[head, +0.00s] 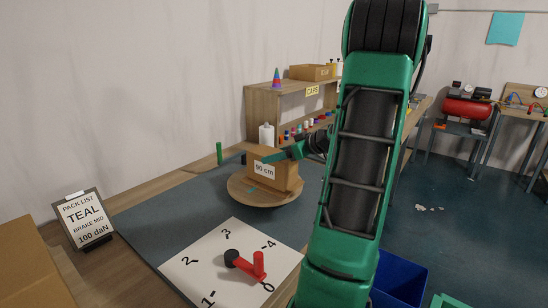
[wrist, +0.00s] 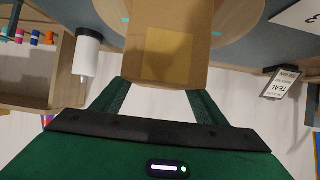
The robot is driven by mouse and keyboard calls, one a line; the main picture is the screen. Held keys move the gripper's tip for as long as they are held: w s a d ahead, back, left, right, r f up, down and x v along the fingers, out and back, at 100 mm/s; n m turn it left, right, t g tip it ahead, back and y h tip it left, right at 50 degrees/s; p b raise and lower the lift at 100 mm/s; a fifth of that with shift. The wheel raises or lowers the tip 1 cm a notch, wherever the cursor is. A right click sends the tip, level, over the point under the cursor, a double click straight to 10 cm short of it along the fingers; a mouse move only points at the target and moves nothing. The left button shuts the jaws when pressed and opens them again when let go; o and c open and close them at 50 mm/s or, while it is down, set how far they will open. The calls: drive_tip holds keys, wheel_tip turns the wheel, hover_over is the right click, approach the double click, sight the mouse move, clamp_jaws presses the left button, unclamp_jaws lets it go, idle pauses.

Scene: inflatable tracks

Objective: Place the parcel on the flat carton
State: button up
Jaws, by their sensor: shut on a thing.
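The parcel, a brown box (head: 265,172) with a white "90 cm" label, is at the round wooden turntable (head: 250,197) in the head view. Whether it rests on the turntable or hangs just above it, I cannot tell. My gripper (head: 287,152) is at its upper right part, shut on it. In the wrist view the parcel (wrist: 165,45) lies between the green fingers of my gripper (wrist: 163,88). A brown carton (head: 35,272) is cut off at the lower left of the head view; I cannot tell if it is the flat carton.
A white board (head: 215,275) with numbers and a red lever (head: 250,265) is in front of the turntable. A pack list sign (head: 84,220) stands left. A green post (head: 219,153), white bottle (head: 266,135) and wooden shelf (head: 262,108) are behind. Blue mat is bare at left.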

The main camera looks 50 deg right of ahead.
drive_tip(key=o, duration=2.1)
drive_tip(key=v, duration=1.2)
